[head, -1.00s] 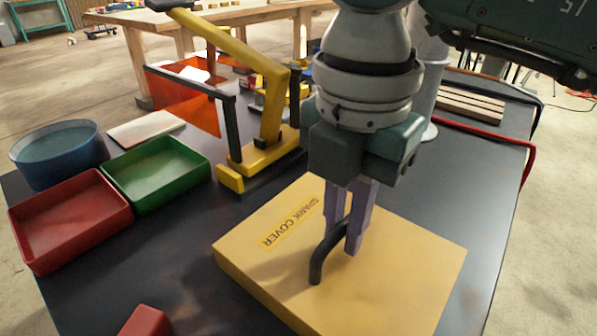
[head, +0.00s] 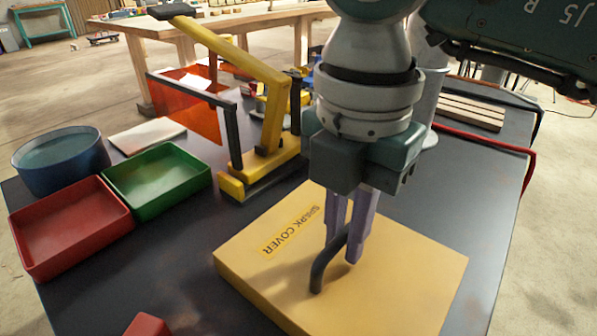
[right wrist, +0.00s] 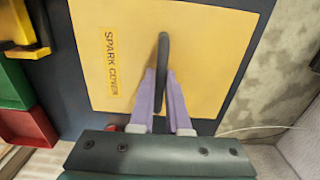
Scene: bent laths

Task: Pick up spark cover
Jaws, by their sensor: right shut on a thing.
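The spark cover (head: 400,285) is a flat yellow board with a "SPARK COVER" label and a dark bent handle (head: 322,268) on top. It lies on the dark table at the front. My right gripper (head: 346,250) points down over it, its purple fingers shut on the handle. In the right wrist view the cover (right wrist: 205,65) fills the middle, and the handle (right wrist: 163,50) runs up from between the fingers (right wrist: 165,85). The fingers hide part of the handle. My left gripper does not show.
A red tray (head: 72,262), a green tray (head: 190,205) and a blue round tub (head: 100,160) stand at the left. A yellow frame (head: 268,130) with an orange sheet (head: 185,122) stands behind the cover. A red cable (head: 480,139) runs along the right. A red object (head: 148,325) is at the front edge.

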